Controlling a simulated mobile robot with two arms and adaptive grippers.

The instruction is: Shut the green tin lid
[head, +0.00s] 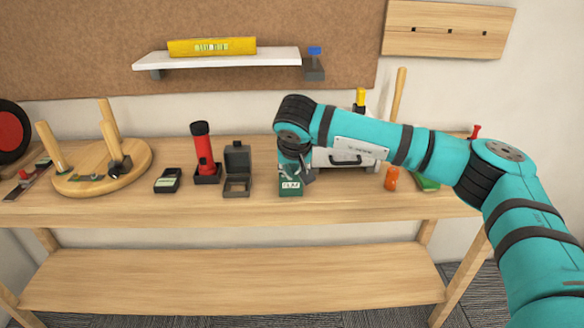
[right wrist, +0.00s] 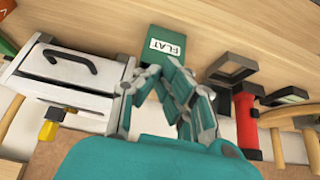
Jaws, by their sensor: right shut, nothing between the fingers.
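The green tin (head: 291,188) stands near the front of the workbench top, with a white label on it. In the right wrist view the green tin (right wrist: 150,35) shows a flat green face with the label reading FLAT. Its lid looks down, but my fingers hide its rear part, so I cannot tell if it is fully closed. My right gripper (head: 301,174) is shut and empty, right over the tin's back part. In the right wrist view the fingertips of my right gripper (right wrist: 152,72) overlap the tin; contact is unclear. My left gripper is out of view.
A dark box with a raised lid (head: 237,180) stands left of the tin, then a red flashlight (head: 203,155). A white case with a black handle (right wrist: 65,75) stands close behind to the right. An orange object (head: 392,178) is farther right. The lower shelf (head: 230,280) is empty.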

